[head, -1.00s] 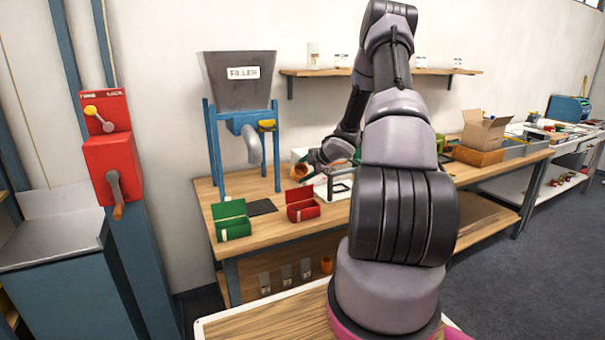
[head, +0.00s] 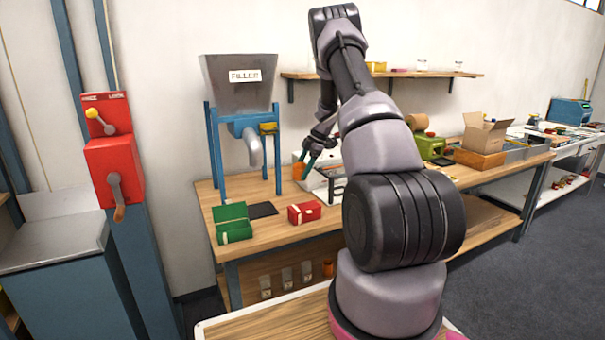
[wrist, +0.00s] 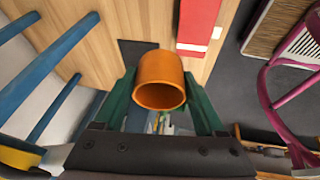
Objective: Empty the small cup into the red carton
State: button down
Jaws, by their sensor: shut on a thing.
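My gripper (head: 306,167) is shut on a small orange cup (head: 299,171), holding it above the table to the right of the filler spout. In the wrist view the cup (wrist: 161,82) sits between the green fingers; the part of its inside that shows is bare orange. In the head view it looks roughly upright. The red carton (head: 304,213) stands on the table below and in front of the cup, apart from it. Its top looks covered by a red lid with a pale label. It also shows in the wrist view (wrist: 198,22).
A green carton (head: 232,223) with its lid up stands left of the red one, by a dark pad (head: 262,210). The filler (head: 240,85) stands on blue legs behind. A white-edged tray (head: 322,182) and a green machine (head: 432,147) are to the right.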

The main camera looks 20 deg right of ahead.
jog(key=shift+r+g, duration=0.35)
jog(key=shift+g, duration=0.45)
jog(key=shift+s+r, duration=0.1)
jog(key=shift+r, duration=0.1)
jog(key=s+a+r, duration=0.1)
jog(key=s+r, duration=0.4)
jog(key=r, duration=0.1)
jog(key=shift+s+a+r, duration=0.3)
jog(key=shift+s+r, duration=0.05)
jog(key=shift+r, duration=0.05)
